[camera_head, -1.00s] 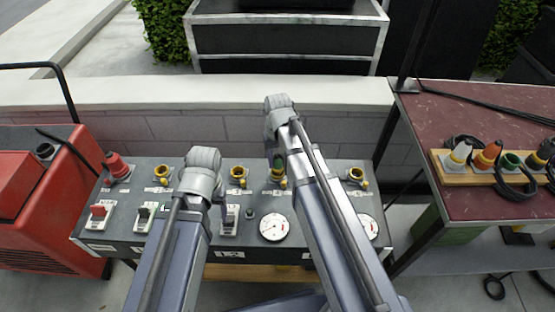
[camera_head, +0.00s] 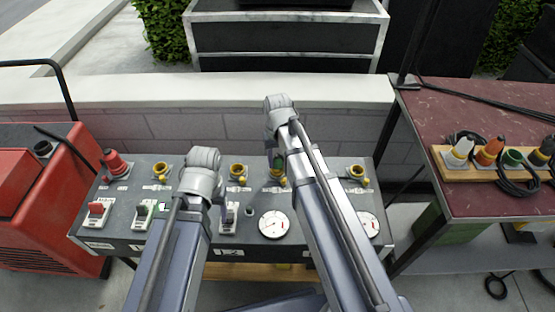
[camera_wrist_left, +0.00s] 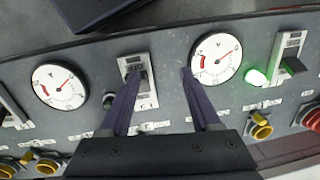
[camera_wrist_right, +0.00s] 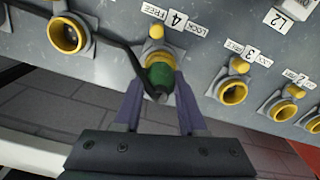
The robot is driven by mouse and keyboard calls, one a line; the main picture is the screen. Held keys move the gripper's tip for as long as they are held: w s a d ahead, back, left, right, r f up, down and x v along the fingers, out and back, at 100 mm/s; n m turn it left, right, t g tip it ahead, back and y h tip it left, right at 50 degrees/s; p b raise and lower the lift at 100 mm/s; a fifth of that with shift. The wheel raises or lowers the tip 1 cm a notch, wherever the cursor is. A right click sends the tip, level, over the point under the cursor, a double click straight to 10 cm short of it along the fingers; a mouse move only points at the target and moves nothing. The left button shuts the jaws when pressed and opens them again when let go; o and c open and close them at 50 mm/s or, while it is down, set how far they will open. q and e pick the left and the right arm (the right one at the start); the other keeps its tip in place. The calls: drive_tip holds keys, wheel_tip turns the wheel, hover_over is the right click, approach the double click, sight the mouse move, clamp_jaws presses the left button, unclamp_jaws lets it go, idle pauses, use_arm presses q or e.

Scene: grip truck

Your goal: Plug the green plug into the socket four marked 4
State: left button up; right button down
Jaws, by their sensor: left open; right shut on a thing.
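The green plug (camera_wrist_right: 158,76) sits at the yellow-rimmed socket four (camera_wrist_right: 160,56), marked 4 between LOCK and FREE, in the right wrist view. Its front lies inside the yellow rim; I cannot tell how deep. My right gripper (camera_wrist_right: 158,92) is shut on the plug. A black cable runs from the plug to the upper left. The head view shows a bit of green plug (camera_head: 277,163) behind my right gripper (camera_head: 275,150). My left gripper (camera_wrist_left: 158,76) is open, its fingers on either side of a panel switch (camera_wrist_left: 140,80). Contact there is unclear.
Several yellow sockets line the panel (camera_head: 140,240), with a red plug (camera_head: 115,163) at left. A green light (camera_wrist_left: 257,77) glows by another switch (camera_wrist_left: 290,65). A wooden rack (camera_head: 485,172) with plugs stands on the right table. A red machine (camera_head: 40,200) is at left.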

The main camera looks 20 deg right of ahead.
sight(277, 155)
use_arm(q)
drive_tip(key=shift+f+b, duration=0.4)
drive_tip(key=shift+f, duration=0.05)
use_arm(e)
drive_tip(key=shift+s+f, duration=0.2)
drive_tip(key=shift+f, duration=0.25)
use_arm(q)
drive_tip(key=shift+w, duration=0.1)
use_arm(e)
drive_tip(key=shift+c, duration=2)
unclamp_jaws()
drive_tip(key=shift+o, duration=1.6)
use_arm(q)
drive_tip(key=shift+w+r+p, duration=0.3)
drive_tip(key=shift+r+p, duration=0.65)
drive_tip(key=shift+p, duration=0.25)
use_arm(e)
drive_tip(key=shift+w+r, duration=0.2)
drive_tip(key=shift+r, duration=0.3)
drive_tip(key=shift+w+r, duration=0.15)
drive_tip(key=shift+r, duration=0.3)
drive_tip(key=shift+r+p, duration=1.55)
drive_tip(key=shift+r, duration=0.05)
use_arm(q)
drive_tip(key=r, duration=0.3)
drive_tip(key=shift+s+r, duration=0.1)
drive_tip(key=shift+s, duration=0.15)
